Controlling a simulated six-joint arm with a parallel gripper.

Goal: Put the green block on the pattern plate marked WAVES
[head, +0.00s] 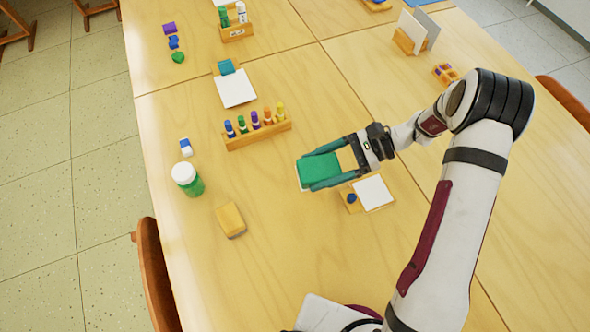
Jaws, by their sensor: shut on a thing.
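My gripper (311,172) is shut on the green block (320,169), with one finger along each side of it. The block is over the middle of the table; I cannot tell whether it touches what is below. A white edge (299,178) shows beneath the block's left side, mostly hidden by the block and gripper. Just right and below is a wooden holder with a white card (373,192) and a small blue piece (351,198). No WAVES marking is readable, so I cannot tell which thing is that plate.
A rack of coloured markers (258,134) stands behind and left of the gripper. A white card with a teal piece (235,88) lies farther back. A green jar with a white lid (187,178), a glue-like bottle (186,147) and a yellow block (230,219) are left. The front middle is clear.

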